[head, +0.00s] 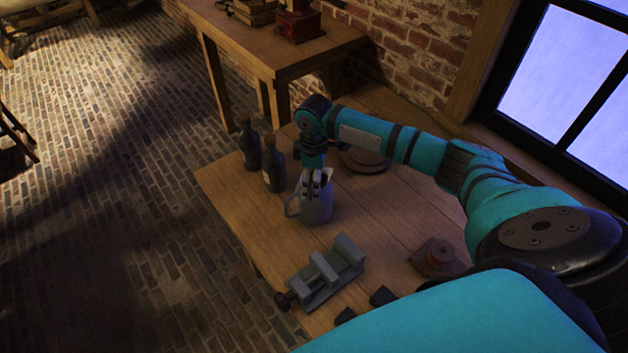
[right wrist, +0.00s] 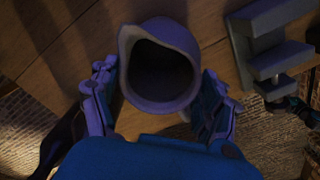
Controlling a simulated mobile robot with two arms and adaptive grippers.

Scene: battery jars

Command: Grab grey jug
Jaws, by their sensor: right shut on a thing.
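The grey jug (head: 318,206) stands on the wooden table (head: 390,225), with its handle toward the left in the head view. My right gripper (head: 315,190) reaches down over it and is shut on it. In the right wrist view the jug (right wrist: 162,62) shows its round dark opening from above. The two fingers of my right gripper (right wrist: 160,100) lie on either side of the jug's body. I cannot tell whether the jug's base touches the table. My left gripper is not in view.
Two dark bottles (head: 273,168) stand left of the jug near the table edge. A grey vise (head: 325,273) lies in front, also seen in the right wrist view (right wrist: 268,45). A round dark disc (head: 365,160) lies behind my arm. A reddish-brown object (head: 436,258) sits to the right.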

